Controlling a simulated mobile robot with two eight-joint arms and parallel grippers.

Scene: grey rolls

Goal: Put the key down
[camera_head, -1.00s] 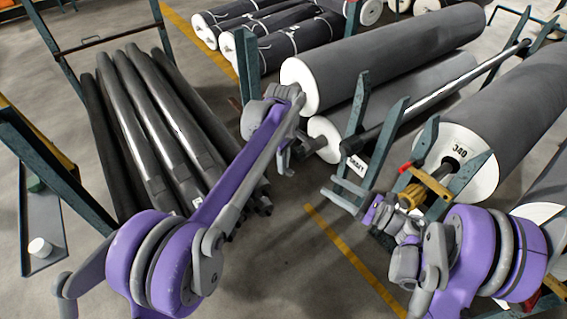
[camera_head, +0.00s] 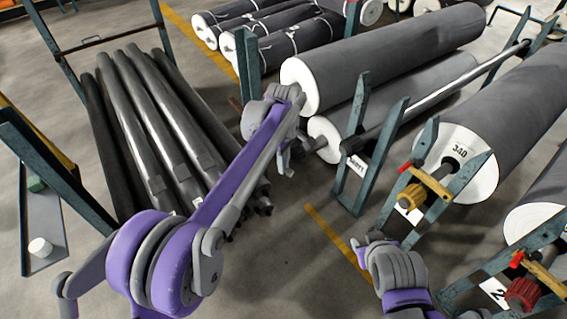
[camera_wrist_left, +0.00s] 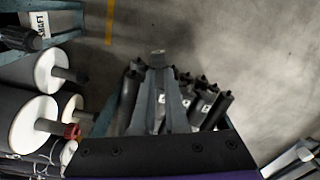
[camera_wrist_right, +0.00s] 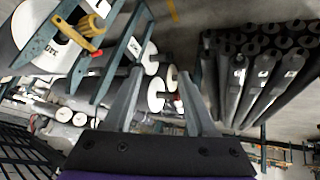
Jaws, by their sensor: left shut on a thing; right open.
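My left gripper (camera_head: 284,163) hangs in front of the white end of a grey roll in the head view. In the left wrist view its fingers (camera_wrist_left: 158,88) are close together on a small grey thing, taken as the key (camera_wrist_left: 158,52), at the tips. The key is too small to make out clearly, and I cannot pick it out in the head view. My right gripper (camera_wrist_right: 158,103) is open and empty in the right wrist view. In the head view its wrist (camera_head: 395,265) shows at the lower right; the fingers are not clear there.
Large grey rolls (camera_head: 400,50) rest on teal stands at the back and right. A yellow handle (camera_head: 412,196) sits on the stand by the roll marked 340 (camera_head: 462,165). Dark tubes (camera_head: 150,120) lie at left. Floor (camera_head: 300,270) between my arms is clear.

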